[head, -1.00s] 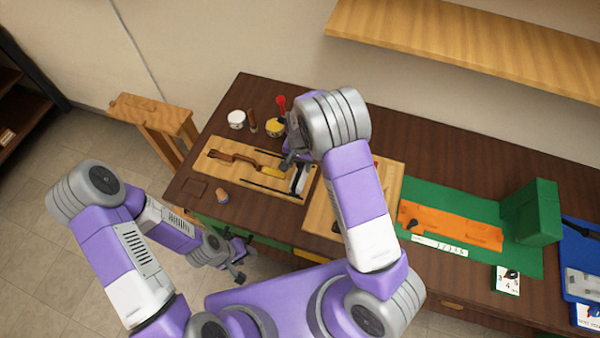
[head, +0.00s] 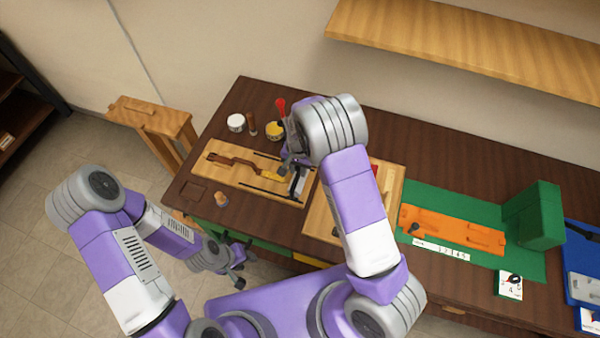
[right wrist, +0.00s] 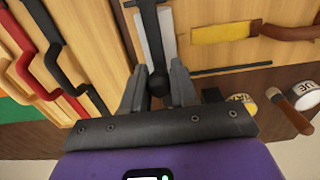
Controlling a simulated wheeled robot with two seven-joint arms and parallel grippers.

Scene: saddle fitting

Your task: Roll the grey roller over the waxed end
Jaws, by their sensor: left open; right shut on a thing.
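A brown strap (head: 236,160) with a yellow waxed end (head: 270,171) lies on the wooden board at the left of the bench. In the right wrist view the yellow end (right wrist: 222,33) shows at the upper right. My right gripper (right wrist: 157,88) is shut on the dark, round-ended handle of what looks like the grey roller (right wrist: 152,42), just beside the yellow end. I cannot tell whether the roller touches the board. In the head view my right arm hides much of this gripper. My left gripper (head: 240,266) is open and empty, low in front of the bench edge.
Dark rods lie along the wooden board (head: 204,177). A cork-like piece (head: 221,199) is near the front edge. A second board (head: 318,215), an orange piece (head: 452,228) and a green block (head: 541,215) are rightward.

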